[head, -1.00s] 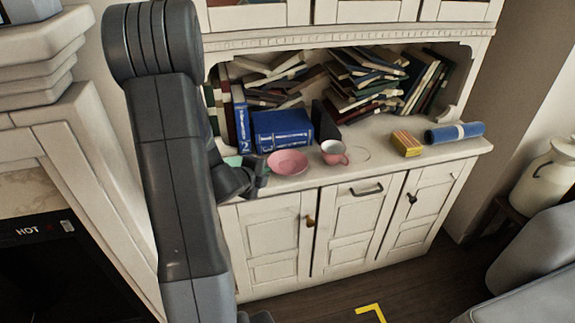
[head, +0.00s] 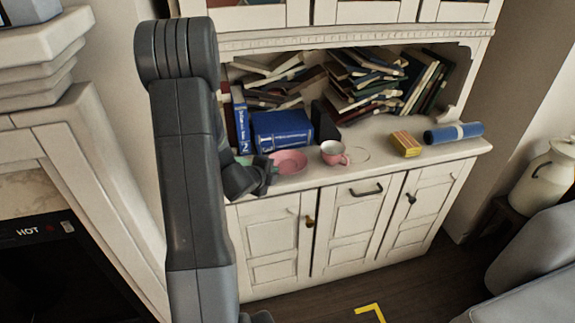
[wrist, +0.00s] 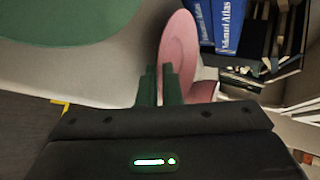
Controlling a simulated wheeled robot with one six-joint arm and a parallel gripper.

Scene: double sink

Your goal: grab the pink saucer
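The cup (wrist: 204,92) shows right of the fingers.
A green round thing (wrist: 60,18) is close at the upper left of the wrist view. Blue books (head: 282,130) stand behind the saucer. A yellow block (head: 405,143) and a blue roll (head: 453,132) lie to the right. Counter between cup and block is clear.

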